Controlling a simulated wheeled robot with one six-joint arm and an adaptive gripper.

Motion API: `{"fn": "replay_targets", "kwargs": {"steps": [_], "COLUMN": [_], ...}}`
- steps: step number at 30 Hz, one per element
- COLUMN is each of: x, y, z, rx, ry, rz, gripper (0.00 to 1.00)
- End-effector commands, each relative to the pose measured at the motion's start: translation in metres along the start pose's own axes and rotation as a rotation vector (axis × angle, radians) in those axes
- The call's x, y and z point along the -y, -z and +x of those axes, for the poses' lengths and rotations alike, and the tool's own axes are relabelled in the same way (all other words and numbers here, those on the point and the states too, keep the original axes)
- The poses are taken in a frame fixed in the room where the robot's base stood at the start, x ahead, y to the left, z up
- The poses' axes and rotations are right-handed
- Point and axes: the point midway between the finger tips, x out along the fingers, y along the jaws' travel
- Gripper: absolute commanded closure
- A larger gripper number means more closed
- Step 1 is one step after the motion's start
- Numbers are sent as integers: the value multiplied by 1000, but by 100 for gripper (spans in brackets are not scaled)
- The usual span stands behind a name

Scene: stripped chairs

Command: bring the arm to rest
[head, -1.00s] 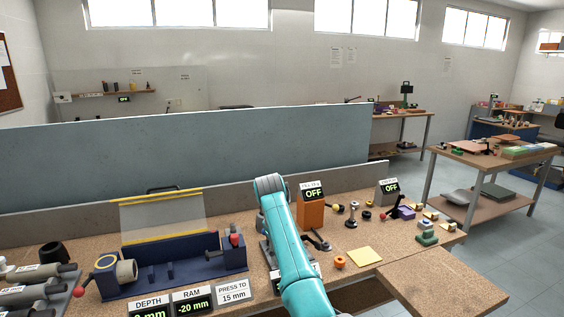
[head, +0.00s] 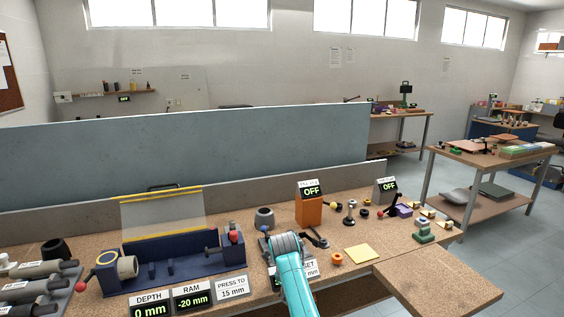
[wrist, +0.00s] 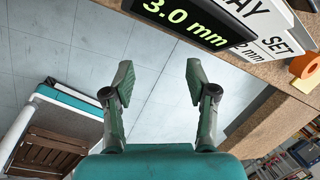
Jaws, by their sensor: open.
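My gripper (wrist: 160,86) shows in the wrist view with its two fingers spread apart and nothing between them. Grey floor tiles lie beyond the fingers, and the bench edge is to the upper right. In the head view my teal arm (head: 293,280) rises from the bottom edge in front of the bench, its grey joint end over the bench top. The gripper itself is hidden in the head view.
The bench holds a blue press fixture (head: 175,270), an orange box with an OFF display (head: 310,212), a grey ring-shaped part (head: 264,218) and a yellow pad (head: 362,253). A display reading 3.0 mm (wrist: 180,14) sits at the bench edge near my fingers. A slatted wooden thing (wrist: 45,152) stands lower left.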

Motion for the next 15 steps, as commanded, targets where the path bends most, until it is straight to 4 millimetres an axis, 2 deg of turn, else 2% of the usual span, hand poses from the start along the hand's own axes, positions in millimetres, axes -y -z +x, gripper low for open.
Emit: {"fn": "replay_targets", "kwargs": {"steps": [1,6,9,15], "x": [-8,-30,-46,-80], "y": [10,41,62,108], "z": [20,74,103,150], "rx": [10,63,93,148], "ry": [6,46,75,144], "rz": [-36,-182,-273,-454], "gripper": [43,43,43,43]}}
